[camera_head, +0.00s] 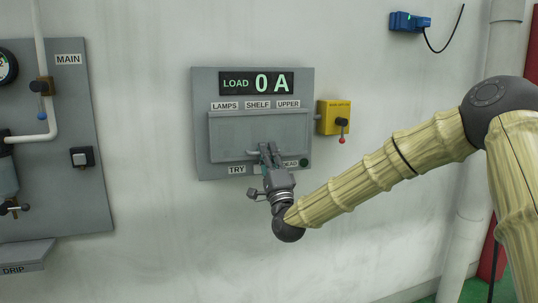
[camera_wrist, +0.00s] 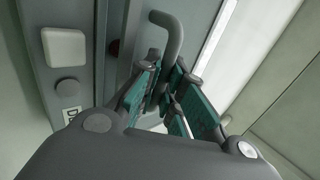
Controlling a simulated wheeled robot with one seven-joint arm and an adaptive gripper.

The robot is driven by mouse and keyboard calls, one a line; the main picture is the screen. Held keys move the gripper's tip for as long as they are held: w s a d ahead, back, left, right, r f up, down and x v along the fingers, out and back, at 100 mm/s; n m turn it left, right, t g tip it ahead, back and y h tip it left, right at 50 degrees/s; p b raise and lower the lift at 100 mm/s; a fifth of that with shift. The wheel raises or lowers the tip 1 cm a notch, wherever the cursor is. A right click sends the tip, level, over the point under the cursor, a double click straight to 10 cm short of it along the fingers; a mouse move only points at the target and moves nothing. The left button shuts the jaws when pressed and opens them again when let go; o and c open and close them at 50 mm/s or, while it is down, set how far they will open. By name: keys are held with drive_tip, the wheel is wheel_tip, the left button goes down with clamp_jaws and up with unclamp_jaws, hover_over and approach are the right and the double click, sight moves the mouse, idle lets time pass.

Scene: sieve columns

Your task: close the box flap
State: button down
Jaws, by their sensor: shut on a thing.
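A grey box (camera_head: 202,130) with a green-lit display hangs on the wall in the head view. Its grey flap (camera_head: 255,130) covers the middle of the front, below the labels LAMPS, SHELF and UPPER. It looks flat or nearly flat there; I cannot tell whether a gap is left. My gripper (camera_head: 268,150) is at the flap's lower edge, shut on the grey handle (camera_head: 250,153). In the wrist view the teal fingers of my gripper (camera_wrist: 165,85) close around the curved handle (camera_wrist: 172,35). My gripper hides part of the labels under the flap.
A yellow switch box (camera_head: 333,118) with a red-tipped lever is close to the right of the grey box. A panel marked MAIN (camera_head: 80,140) with pipes and a black switch is at the left. A blue device (camera_head: 408,22) is high right. The wall below is clear.

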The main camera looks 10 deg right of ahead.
idle(0.3)
drive_tip(key=c, duration=1.8)
unclamp_jaws()
drive_tip(key=shift+w, duration=0.1)
drive_tip(key=v, duration=1.2)
drive_tip(key=shift+f, duration=0.1)
